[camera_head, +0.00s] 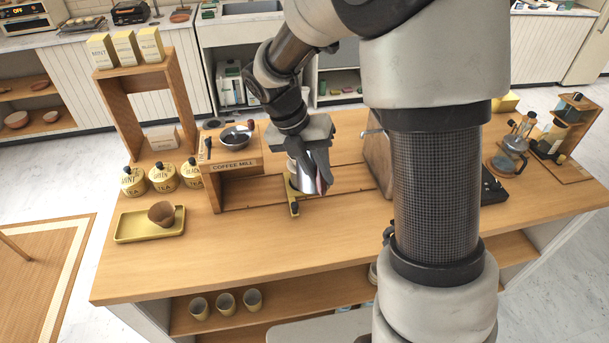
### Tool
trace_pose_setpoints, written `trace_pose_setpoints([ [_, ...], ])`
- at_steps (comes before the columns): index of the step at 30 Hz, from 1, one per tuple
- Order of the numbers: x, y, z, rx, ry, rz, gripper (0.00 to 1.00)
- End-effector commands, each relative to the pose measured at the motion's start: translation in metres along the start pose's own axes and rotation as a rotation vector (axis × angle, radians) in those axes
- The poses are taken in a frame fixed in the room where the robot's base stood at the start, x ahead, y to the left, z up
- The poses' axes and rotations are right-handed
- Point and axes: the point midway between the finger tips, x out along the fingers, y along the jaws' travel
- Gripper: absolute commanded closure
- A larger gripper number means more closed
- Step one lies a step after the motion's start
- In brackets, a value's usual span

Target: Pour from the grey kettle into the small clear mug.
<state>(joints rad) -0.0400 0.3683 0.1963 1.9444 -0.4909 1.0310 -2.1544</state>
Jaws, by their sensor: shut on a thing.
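My gripper (304,146) hangs over the middle of the wooden cart, just right of the coffee mill stand. It is shut on a shiny grey metal vessel, which looks like the grey kettle (314,174). The kettle is partly hidden by the gripper, and its spout and exact tilt are hard to make out. A narrow yellow and black piece (293,194) shows at its left; I cannot tell whether it belongs to the kettle. I cannot make out the small clear mug; my arm covers much of the cart's right half.
The coffee mill stand (233,163) and several yellow tea canisters (163,178) are at left, with a yellow tray (127,227) in front. A brown wooden block (377,158) stands right of the gripper. Glass coffee ware (514,145) is at far right.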

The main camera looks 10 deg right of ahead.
Motion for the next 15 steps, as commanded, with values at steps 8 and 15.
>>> trace_pose_setpoints([
  [8,0.022,0.008,-0.002,0.001,-0.001,0.0,1.0],
  [15,0.039,0.014,-0.005,0.0,0.001,-0.001,1.0],
])
